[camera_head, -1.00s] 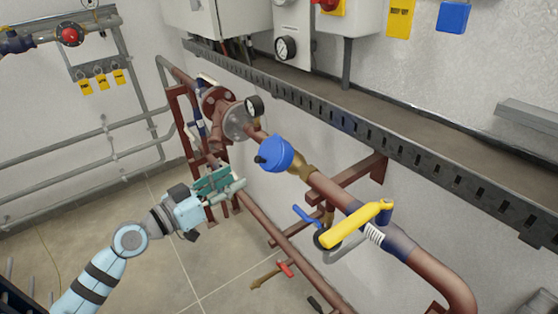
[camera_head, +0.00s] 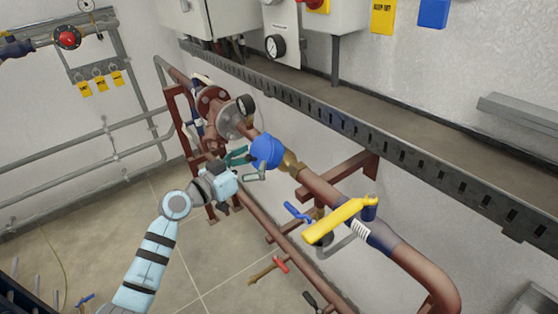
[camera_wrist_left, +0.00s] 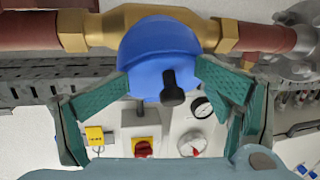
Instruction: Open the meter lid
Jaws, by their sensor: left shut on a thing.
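The blue round meter with its lid (camera_head: 267,150) sits on the brass fitting (camera_head: 292,163) of a red-brown pipe. In the left wrist view the blue meter lid (camera_wrist_left: 160,50) is close ahead, with a black knob (camera_wrist_left: 172,90) sticking out toward me. It looks closed. My left gripper (camera_head: 256,164) is at the meter's left side. In the left wrist view its green finger pads (camera_wrist_left: 164,74) press on the lower left and right sides of the blue lid, shut on it. My right gripper is not in view.
A slotted cable tray (camera_head: 350,125) runs along the wall.

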